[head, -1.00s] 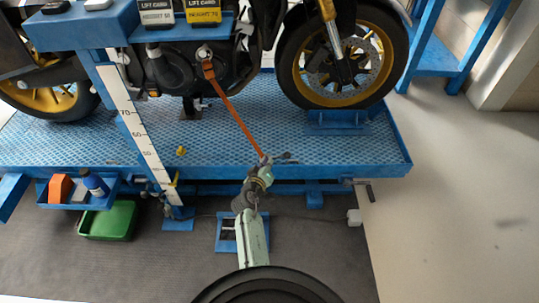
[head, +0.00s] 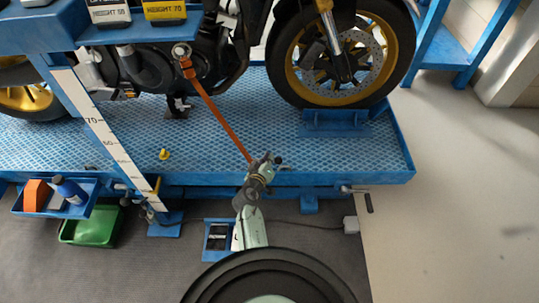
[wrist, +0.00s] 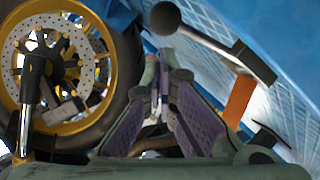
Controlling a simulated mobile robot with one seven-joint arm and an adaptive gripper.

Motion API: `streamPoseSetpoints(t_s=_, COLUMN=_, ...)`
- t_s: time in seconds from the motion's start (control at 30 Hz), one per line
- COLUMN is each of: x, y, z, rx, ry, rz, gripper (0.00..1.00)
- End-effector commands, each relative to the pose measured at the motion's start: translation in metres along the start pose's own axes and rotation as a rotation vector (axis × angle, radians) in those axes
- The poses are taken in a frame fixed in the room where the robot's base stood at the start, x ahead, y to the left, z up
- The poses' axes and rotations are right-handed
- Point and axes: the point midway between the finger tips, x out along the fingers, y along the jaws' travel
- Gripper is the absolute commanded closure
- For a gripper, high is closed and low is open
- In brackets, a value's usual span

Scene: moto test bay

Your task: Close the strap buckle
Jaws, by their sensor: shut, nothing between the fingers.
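The orange strap (head: 222,119) runs taut from the motorcycle down to the front edge of the blue lift platform. In the wrist view its lower part (wrist: 239,101) shows to the right of my fingers. In the head view my gripper (head: 262,167) is at the strap's lower end and partly hides the buckle.
A height scale (head: 105,135), a blue tray (head: 30,209) and a green bin (head: 90,226) are at left. The floor at right (head: 450,220) is clear.

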Motion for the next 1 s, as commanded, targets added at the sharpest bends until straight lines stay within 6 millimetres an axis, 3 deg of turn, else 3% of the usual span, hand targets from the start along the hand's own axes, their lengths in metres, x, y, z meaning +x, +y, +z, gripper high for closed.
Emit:
streamPoseSetpoints(t_s=0.63, x=-0.001, y=-0.007, z=0.010, rx=0.010, ry=0.001, rz=-0.006, gripper=1.00)
streamPoseSetpoints(t_s=0.83, x=0.007, y=-0.010, z=0.025, rx=0.095, ry=0.000, rz=-0.047, gripper=1.00)
streamPoseSetpoints(t_s=1.0, x=0.008, y=-0.008, z=0.027, rx=0.092, ry=0.001, rz=-0.046, gripper=1.00)
